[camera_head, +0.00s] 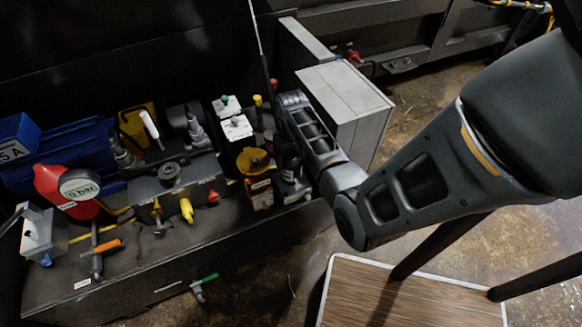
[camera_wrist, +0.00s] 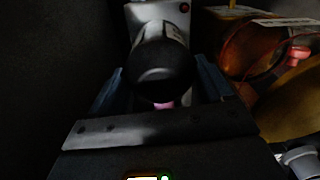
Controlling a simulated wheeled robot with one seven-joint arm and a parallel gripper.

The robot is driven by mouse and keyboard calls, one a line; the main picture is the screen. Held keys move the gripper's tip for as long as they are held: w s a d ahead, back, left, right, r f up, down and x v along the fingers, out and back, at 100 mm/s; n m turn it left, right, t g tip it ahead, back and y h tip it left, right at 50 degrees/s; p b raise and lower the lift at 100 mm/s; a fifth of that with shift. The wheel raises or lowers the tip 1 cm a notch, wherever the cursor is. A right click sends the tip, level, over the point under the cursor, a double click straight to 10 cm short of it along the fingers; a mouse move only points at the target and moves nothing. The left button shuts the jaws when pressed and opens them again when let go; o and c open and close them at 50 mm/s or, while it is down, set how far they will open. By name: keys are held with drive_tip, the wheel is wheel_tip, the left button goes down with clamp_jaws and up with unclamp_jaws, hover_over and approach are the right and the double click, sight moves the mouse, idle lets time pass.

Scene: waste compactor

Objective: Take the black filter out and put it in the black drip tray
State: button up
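The black filter, a dark cylinder with a pale label, stands between my gripper's fingers in the wrist view (camera_wrist: 165,75). Its rounded end faces the camera. My gripper (camera_wrist: 160,85) has one finger on each side of it; a narrow dark gap shows at the left, and contact on the right is unclear. In the head view, my gripper reaches down at the right end of the machine bench, and the filter (camera_head: 289,168) shows dark beside my arm. I cannot make out a black drip tray in either view.
An orange-yellow filter (camera_head: 256,172) stands just left of the black one; its rounded bowl (camera_wrist: 255,60) is close to my right finger. A grey box (camera_head: 345,105) stands right of my gripper. A wood-topped surface (camera_head: 390,300) with a pale rim is at the front.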

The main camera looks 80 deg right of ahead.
drive_tip(key=c, duration=0.7)
drive_tip(key=n+p, duration=0.1)
drive_tip(key=n, duration=0.3)
drive_tip(key=shift+r+p, duration=0.1)
drive_tip(key=shift+p, duration=0.2)
drive_tip(key=shift+n, duration=0.6)
drive_tip(key=n+p, duration=0.1)
drive_tip(key=n, duration=0.3)
drive_tip(key=shift+n, duration=0.4)
drive_tip(key=shift+c, duration=0.3)
